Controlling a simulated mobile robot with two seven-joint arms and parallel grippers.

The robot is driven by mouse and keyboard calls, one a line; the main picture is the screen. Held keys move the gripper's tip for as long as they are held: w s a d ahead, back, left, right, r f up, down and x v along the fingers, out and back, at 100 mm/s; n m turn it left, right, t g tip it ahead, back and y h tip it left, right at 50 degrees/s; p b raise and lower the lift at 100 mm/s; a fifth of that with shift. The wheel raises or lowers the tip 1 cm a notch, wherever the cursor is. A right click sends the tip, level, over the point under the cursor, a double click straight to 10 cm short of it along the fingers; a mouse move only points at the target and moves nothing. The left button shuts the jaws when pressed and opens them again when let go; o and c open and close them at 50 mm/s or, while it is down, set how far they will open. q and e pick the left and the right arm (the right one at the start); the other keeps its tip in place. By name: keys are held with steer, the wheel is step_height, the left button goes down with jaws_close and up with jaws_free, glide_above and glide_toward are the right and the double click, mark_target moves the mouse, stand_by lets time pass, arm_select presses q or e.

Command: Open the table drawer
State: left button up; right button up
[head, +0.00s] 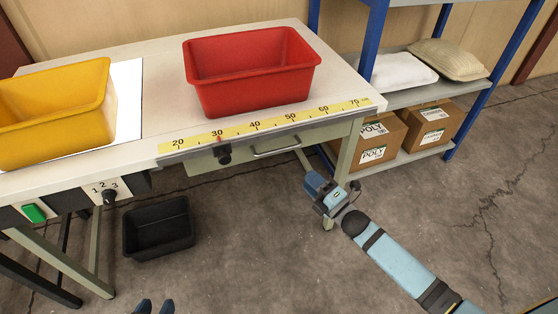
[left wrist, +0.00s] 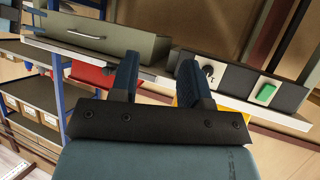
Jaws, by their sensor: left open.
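The grey-green table drawer (head: 320,137) sits under the worktable's front edge and looks closed. Its metal bar handle (head: 277,148) faces the front. In the left wrist view the drawer front (left wrist: 128,44) and its handle (left wrist: 85,31) show at upper left, beyond the fingers. My left gripper (head: 155,307) shows only its two fingertips at the bottom of the head view, well short of the drawer. In its wrist view the fingers (left wrist: 158,64) are apart with nothing between them. My right gripper (head: 322,190) is below and right of the handle, near the table leg; its finger gap is unclear.
A red bin (head: 250,88) and a yellow bin (head: 50,125) stand on the table (head: 155,75). A black knob (head: 223,155) juts out left of the handle. A black bin (head: 158,229) is on the floor below. A shelf with boxes (head: 375,142) stands right.

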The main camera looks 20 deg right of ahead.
mark_target(279, 150)
steer(key=b+x, duration=0.1)
steer(key=x, duration=1.2)
steer(key=shift+w+a+r+b, duration=0.1)
steer(key=shift+w+a+b, duration=0.05)
steer(key=shift+w+b, duration=0.15)
jaws_close()
